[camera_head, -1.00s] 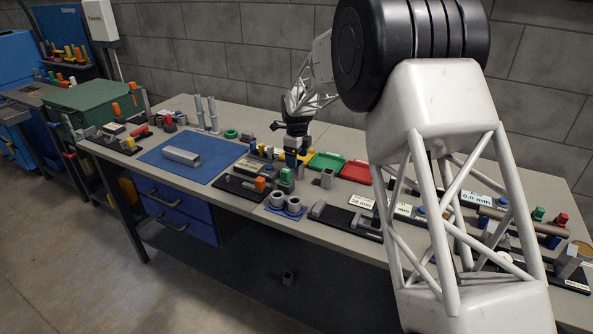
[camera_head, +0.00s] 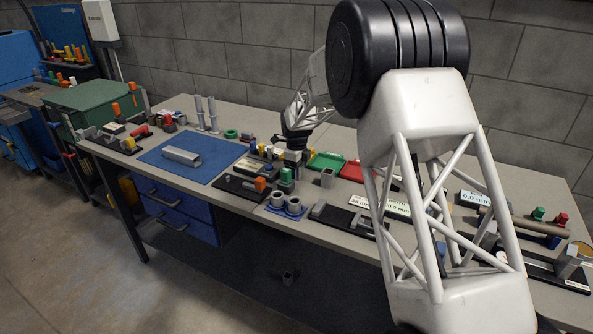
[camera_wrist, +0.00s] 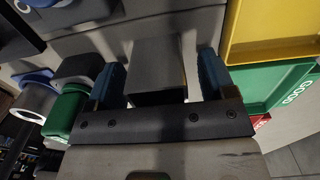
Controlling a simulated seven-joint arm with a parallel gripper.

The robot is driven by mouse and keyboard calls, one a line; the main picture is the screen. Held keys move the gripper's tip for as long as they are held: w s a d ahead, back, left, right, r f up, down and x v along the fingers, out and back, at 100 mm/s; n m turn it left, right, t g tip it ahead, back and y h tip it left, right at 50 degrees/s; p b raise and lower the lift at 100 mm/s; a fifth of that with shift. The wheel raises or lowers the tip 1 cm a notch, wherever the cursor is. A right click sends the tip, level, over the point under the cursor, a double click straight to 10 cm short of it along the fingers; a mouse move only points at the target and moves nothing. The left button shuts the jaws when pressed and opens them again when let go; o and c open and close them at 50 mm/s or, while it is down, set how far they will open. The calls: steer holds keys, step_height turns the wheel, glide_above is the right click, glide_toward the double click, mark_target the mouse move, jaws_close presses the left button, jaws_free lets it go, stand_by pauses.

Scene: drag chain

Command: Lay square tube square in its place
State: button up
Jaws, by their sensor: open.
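A long grey square tube (camera_head: 182,156) lies on the blue mat (camera_head: 222,160) in the head view. A short grey square piece (camera_head: 327,178) stands on the bench right of centre. My gripper (camera_head: 290,156) is low over the bench near the trays, small and partly lost among the parts there. In the wrist view my gripper (camera_wrist: 161,82) is open, its blue fingers on either side of a grey, square-sided piece (camera_wrist: 158,65). Gaps show beside the piece. I cannot tell which head-view piece this is.
Two round grey tubes (camera_head: 286,203) stand in front on a blue base. My arm hides part of the right bench.

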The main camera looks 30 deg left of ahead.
steer(key=c, duration=1.1)
steer(key=shift+r, duration=0.15)
steer(key=shift+r, duration=4.85)
steer(key=shift+d, duration=0.1)
steer(key=s+d, duration=0.4)
steer(key=d, duration=0.2)
steer(key=s+d, duration=0.5)
steer(key=d, duration=0.2)
steer(key=s+d, duration=0.5)
steer(key=d, duration=0.1)
steer(key=shift+d+f, duration=0.15)
steer(key=shift+f, duration=0.25)
